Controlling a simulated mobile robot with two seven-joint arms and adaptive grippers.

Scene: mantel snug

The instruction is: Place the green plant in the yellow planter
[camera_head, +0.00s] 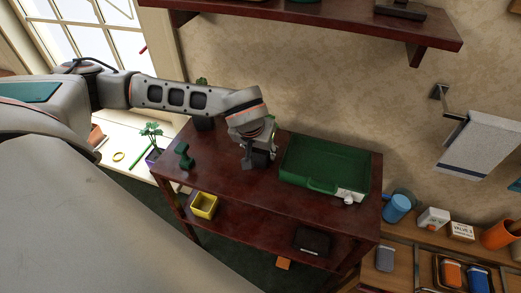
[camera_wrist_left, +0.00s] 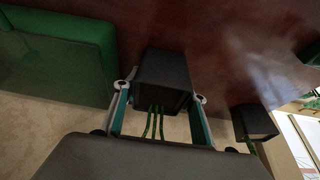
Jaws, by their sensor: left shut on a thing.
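My left gripper (camera_head: 257,160) is over the dark red table, left of the green tray. In the left wrist view its two fingers (camera_wrist_left: 160,112) are closed on the sides of a dark pot with green stems (camera_wrist_left: 165,80). This is a green plant; its leaves are hidden, and I cannot tell if the pot touches the tabletop. The yellow planter (camera_head: 204,206) is a small square open box on the lower shelf, below and left of the gripper. My right gripper is not in view.
The green tray (camera_head: 325,165) fills the table's right part. A dark green object (camera_head: 184,155) stands at the left, and another dark pot (camera_head: 204,123) behind my arm. A black box (camera_head: 313,241) lies on the lower shelf. A wall shelf (camera_head: 330,23) hangs above.

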